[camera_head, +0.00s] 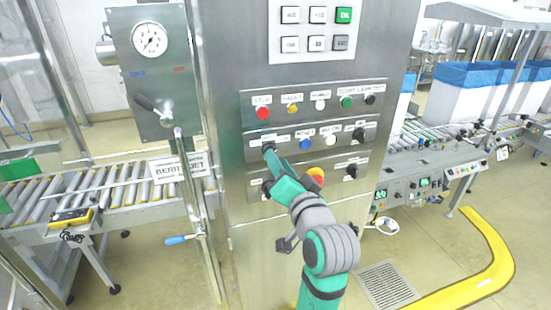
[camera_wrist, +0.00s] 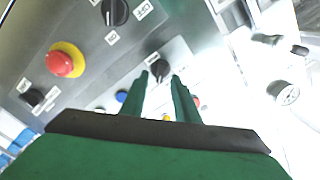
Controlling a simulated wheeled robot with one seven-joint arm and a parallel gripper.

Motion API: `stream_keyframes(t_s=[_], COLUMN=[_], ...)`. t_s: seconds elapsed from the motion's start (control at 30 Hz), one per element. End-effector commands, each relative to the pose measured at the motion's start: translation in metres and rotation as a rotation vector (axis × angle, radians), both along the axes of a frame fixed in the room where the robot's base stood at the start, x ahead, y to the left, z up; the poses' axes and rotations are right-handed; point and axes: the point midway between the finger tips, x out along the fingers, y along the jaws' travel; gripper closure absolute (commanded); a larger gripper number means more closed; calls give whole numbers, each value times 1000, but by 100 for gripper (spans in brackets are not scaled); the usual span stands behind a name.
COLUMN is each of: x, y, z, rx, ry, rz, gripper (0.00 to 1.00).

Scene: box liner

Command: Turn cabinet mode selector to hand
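My gripper (camera_head: 271,152) reaches up to the steel cabinet (camera_head: 230,150), at the left end of the middle row of controls. A black selector knob (camera_head: 268,147) sits there, partly hidden by my gripper. In the wrist view, the two green fingers of my gripper (camera_wrist: 161,78) stand apart, with a black knob (camera_wrist: 158,67) between and just beyond their tips. I cannot tell whether they touch it. Its label is too small to read. Another black selector (camera_wrist: 115,11) and a red-and-yellow mushroom button (camera_wrist: 65,60) show at the upper left there.
Other black knobs sit at the right of the middle row (camera_head: 358,134) and lower row (camera_head: 351,170). Coloured buttons, including a red one (camera_head: 263,113), line the top row. A gauge panel (camera_head: 150,70) and roller conveyor (camera_head: 110,190) stand left; a yellow floor barrier (camera_head: 495,250) lies right.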

Motion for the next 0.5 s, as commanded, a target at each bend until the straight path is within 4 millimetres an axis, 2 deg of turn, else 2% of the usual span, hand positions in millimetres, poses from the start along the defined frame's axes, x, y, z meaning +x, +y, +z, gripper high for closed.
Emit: stream_keyframes(t_s=[0.2,0.5], x=[21,25], y=[7,8], z=[0,0], rx=[-1,-1], ry=[0,-1], rz=[1,1], gripper=[72,72])
